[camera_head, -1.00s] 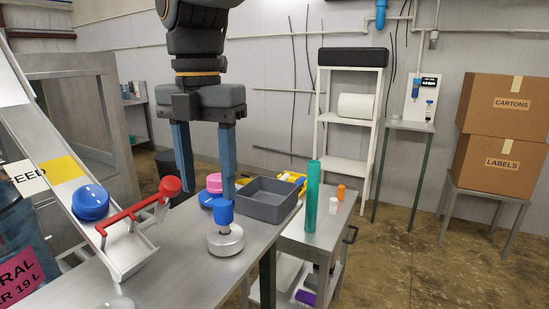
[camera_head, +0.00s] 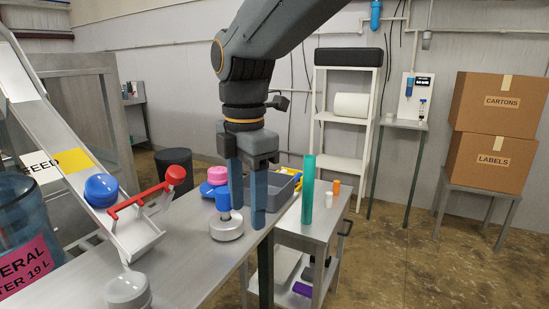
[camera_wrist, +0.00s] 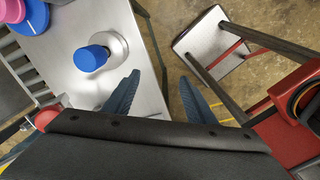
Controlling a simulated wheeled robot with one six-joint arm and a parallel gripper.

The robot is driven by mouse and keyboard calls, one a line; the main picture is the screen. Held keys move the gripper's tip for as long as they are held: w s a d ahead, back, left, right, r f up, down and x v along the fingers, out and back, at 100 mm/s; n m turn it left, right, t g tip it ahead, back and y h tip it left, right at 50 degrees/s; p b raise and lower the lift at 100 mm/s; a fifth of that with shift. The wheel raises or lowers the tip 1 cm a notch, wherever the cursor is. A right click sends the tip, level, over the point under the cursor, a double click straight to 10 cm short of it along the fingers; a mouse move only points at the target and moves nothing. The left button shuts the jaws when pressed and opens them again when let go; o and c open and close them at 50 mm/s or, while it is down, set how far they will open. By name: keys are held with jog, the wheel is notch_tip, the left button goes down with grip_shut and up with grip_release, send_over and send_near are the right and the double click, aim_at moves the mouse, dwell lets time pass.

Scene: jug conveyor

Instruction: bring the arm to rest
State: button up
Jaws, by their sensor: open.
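My gripper (camera_head: 248,208) hangs from my arm over the right edge of the metal bench (camera_head: 195,275) in the head view, its two blue fingers apart. Nothing is between the fingers. In the wrist view my gripper (camera_wrist: 160,92) also shows spread and empty, its fingers pointing past the bench edge. A round metal piece with a blue top (camera_head: 226,225) stands on the bench just left of the fingers; its blue cap also shows in the wrist view (camera_wrist: 90,58).
A sloped chute (camera_head: 60,130) with a blue cap (camera_head: 101,190) and a red bar (camera_head: 140,199) stands left. A grey tray (camera_head: 282,188), partly hidden by my gripper, lies behind. A green cylinder (camera_head: 308,190) stands on the right cart. Cardboard boxes (camera_head: 495,130) are far right; floor there is clear.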

jog(key=s+d+f+m, duration=0.2)
jog(key=d+f+m, duration=0.8)
jog(key=d+m, duration=0.2)
jog(key=s+d+f+m+t+b, duration=0.1)
jog(key=d+f+m, duration=1)
jog(key=d+m, duration=0.1)
jog(key=shift+s+d+f+m+b, duration=0.25)
jog(key=shift+s+m+b, duration=0.1)
jog(key=shift+m, duration=0.35)
